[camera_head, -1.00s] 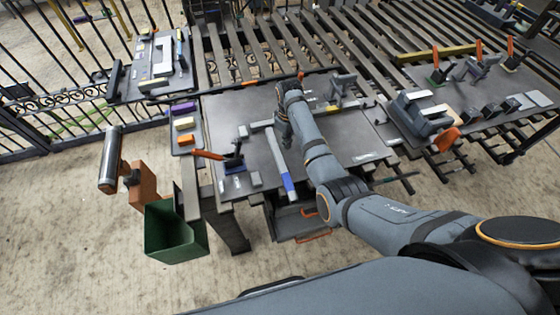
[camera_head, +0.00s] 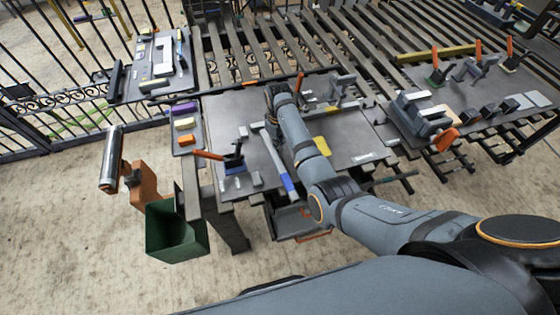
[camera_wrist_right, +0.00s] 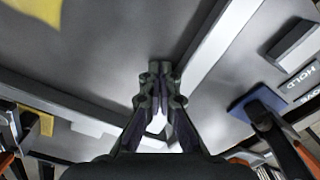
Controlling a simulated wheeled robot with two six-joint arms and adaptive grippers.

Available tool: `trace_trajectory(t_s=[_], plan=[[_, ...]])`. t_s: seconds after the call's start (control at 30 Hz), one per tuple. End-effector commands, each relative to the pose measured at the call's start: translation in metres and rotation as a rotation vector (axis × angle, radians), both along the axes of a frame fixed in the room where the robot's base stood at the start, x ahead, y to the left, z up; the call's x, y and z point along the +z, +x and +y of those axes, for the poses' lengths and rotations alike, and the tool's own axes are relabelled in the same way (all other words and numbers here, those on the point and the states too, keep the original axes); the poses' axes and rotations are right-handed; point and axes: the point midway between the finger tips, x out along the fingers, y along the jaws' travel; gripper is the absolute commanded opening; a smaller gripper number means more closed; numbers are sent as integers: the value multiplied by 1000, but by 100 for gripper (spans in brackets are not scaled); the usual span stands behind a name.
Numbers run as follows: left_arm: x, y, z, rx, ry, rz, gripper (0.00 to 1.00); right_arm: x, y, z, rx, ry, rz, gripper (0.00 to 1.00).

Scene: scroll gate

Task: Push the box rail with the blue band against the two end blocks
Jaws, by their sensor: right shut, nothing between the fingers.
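The box rail (camera_head: 274,155) is a long pale bar with a blue band (camera_head: 288,183) near its front end. It lies on the grey table top, and in the right wrist view it (camera_wrist_right: 222,45) runs diagonally from the upper right. My right gripper (camera_head: 271,117) is at the rail's far end, partly hidden by its own wrist. In the wrist view its fingers (camera_wrist_right: 160,112) are shut and empty; contact with the rail cannot be told. Small blocks lie left of the rail, a pale one (camera_head: 243,131) and a grey one (camera_head: 257,179); I cannot tell which are end blocks. My left gripper is out of view.
A yellow piece (camera_head: 321,146) lies right of my forearm. A green bin (camera_head: 176,230) hangs at the front left. The table between rail and clamp is mostly clear.

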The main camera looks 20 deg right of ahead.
Motion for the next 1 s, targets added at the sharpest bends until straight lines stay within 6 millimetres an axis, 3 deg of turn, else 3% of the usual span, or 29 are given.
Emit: trace_trajectory(t_s=[1.0], plan=[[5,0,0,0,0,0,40,0,-1,37,0,1,0,0]])
